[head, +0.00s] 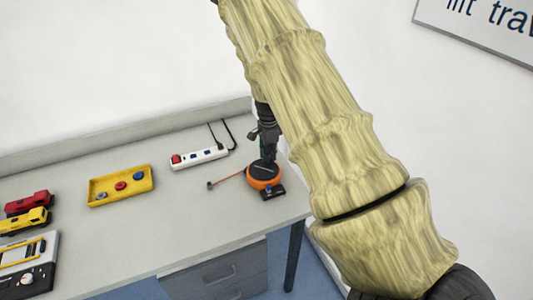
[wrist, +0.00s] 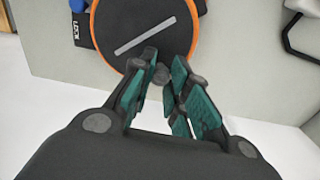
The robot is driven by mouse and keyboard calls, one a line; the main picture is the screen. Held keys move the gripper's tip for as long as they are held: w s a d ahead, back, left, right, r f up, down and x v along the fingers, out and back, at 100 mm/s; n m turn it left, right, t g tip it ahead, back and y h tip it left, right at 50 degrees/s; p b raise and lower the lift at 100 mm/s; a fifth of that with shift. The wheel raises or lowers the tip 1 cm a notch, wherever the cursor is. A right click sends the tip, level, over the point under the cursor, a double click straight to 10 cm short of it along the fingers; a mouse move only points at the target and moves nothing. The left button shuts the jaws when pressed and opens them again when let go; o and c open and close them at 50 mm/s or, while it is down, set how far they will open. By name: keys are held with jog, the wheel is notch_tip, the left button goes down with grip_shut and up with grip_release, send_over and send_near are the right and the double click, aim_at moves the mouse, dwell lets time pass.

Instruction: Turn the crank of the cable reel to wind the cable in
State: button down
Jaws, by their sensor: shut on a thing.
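The cable reel (head: 264,175) is an orange and dark drum near the right end of the table. My gripper (wrist: 162,72) is shut on the small dark crank knob (wrist: 160,74) near the reel's rim. The head view shows my gripper (head: 266,150) just above the reel; the knob is hidden there.
A yellow tray (head: 106,193) with round pieces lies left. Red (head: 30,203) and yellow (head: 25,221) toy vehicles and a control box (head: 25,265) are at far left. The table's right edge is close to the reel.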

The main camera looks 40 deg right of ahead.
jog(key=shift+d+m, duration=0.1)
jog(key=shift+m, duration=0.2)
jog(key=c, duration=1.3)
grip_release()
notch_tip(320, 180, up, 12)
jog(key=shift+c, duration=0.2)
